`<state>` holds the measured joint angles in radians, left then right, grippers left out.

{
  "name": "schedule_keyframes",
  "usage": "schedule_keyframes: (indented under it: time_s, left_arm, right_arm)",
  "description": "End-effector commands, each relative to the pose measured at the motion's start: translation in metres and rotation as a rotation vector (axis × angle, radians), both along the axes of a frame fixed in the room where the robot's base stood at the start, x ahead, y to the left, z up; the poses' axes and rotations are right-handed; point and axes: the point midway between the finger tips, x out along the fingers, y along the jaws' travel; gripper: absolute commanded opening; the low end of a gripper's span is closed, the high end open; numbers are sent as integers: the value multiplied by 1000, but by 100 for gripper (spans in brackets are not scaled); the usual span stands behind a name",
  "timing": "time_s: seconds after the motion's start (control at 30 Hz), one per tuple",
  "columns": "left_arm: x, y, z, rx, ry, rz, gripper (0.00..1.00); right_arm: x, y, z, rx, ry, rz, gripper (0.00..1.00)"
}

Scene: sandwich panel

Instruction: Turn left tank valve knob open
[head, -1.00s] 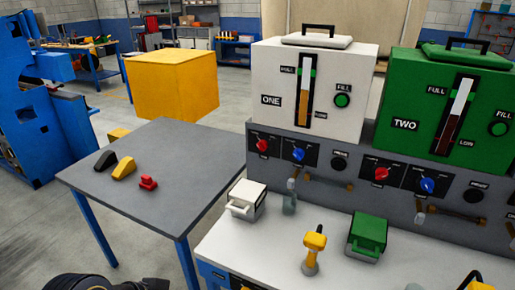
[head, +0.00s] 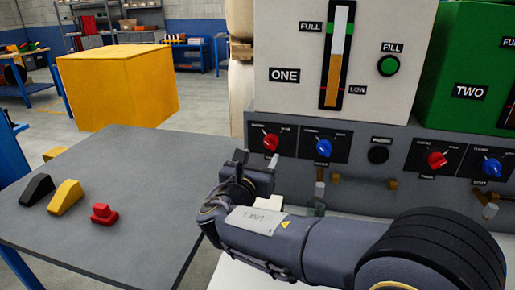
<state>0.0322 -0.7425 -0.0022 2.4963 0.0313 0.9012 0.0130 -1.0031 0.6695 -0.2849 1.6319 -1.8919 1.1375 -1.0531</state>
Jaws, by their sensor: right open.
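The left tank (head: 290,45) is white and marked ONE, with a FULL–LOW gauge (head: 337,60). On the grey panel under it are a red knob (head: 270,142) and a blue knob (head: 323,147), each on a black plate. The plate lettering is too small to read. My right gripper (head: 256,166) is open and empty, just left of and below the red knob in the picture, apart from it. My right arm crosses in front of the bench. My left gripper is out of view.
The green tank TWO (head: 460,60) stands at right, with its own red knob (head: 437,160) and blue knob (head: 489,167). A grey table (head: 120,225) at left holds black, yellow and red pieces. Small pipes stick out below the panel. My arm hides much of the white bench.

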Motion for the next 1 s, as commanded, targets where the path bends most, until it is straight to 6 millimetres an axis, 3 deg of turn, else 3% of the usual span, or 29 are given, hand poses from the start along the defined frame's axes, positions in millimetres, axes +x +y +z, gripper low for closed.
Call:
schedule_keyframes:
  time_s: [0.5, 0.87, 1.0]
  left_arm:
    - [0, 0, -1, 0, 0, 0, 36]
    - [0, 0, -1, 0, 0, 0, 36]
    - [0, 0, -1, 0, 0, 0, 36]
  right_arm:
    - [67, -20, 0, -1, 0, -1, 57]
    - [73, -21, 0, 0, 0, 1, 57]
    - [73, -21, 0, 0, 0, 1, 40]
